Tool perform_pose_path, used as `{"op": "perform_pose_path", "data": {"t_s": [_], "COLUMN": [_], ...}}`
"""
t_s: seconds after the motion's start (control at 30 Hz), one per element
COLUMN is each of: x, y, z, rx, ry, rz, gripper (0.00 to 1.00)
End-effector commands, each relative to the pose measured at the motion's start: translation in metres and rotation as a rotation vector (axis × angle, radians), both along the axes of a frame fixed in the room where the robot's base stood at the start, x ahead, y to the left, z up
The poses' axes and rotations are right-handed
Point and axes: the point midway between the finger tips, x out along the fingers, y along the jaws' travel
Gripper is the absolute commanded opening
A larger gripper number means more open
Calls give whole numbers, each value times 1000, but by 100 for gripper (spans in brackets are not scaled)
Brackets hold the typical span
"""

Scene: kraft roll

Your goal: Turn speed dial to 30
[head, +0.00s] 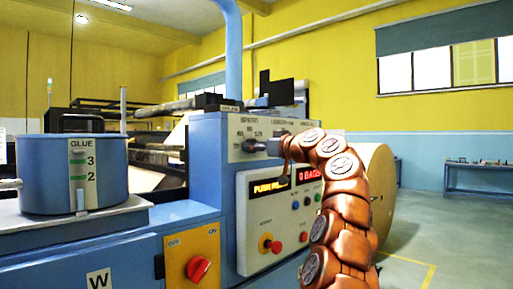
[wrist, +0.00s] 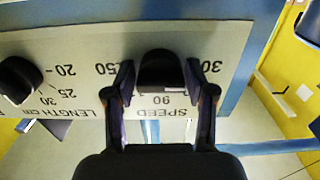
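The speed dial (wrist: 161,68) is a dark knob on the grey control panel, in the middle of the wrist view. The dial's exact setting is not clear.
The length dial (wrist: 20,80) is left of the speed dial in the wrist view. Lower on the machine are a red knob (head: 276,247) and a red switch on yellow (head: 198,268). A glue pot (head: 50,175) stands left; a kraft roll (head: 378,180) is behind my arm.

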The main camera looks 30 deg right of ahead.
Motion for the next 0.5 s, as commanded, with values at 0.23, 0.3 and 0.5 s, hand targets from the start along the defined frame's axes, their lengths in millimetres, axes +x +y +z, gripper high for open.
{"op": "perform_pose_path", "data": {"t_s": [0.23,0.3,0.5], "x": [0,0,-2], "y": [0,0,0], "z": [0,0,1], "rx": [0,0,0], "ry": [0,-1,-1], "rz": [1,1,1], "gripper": [72,72,72]}}
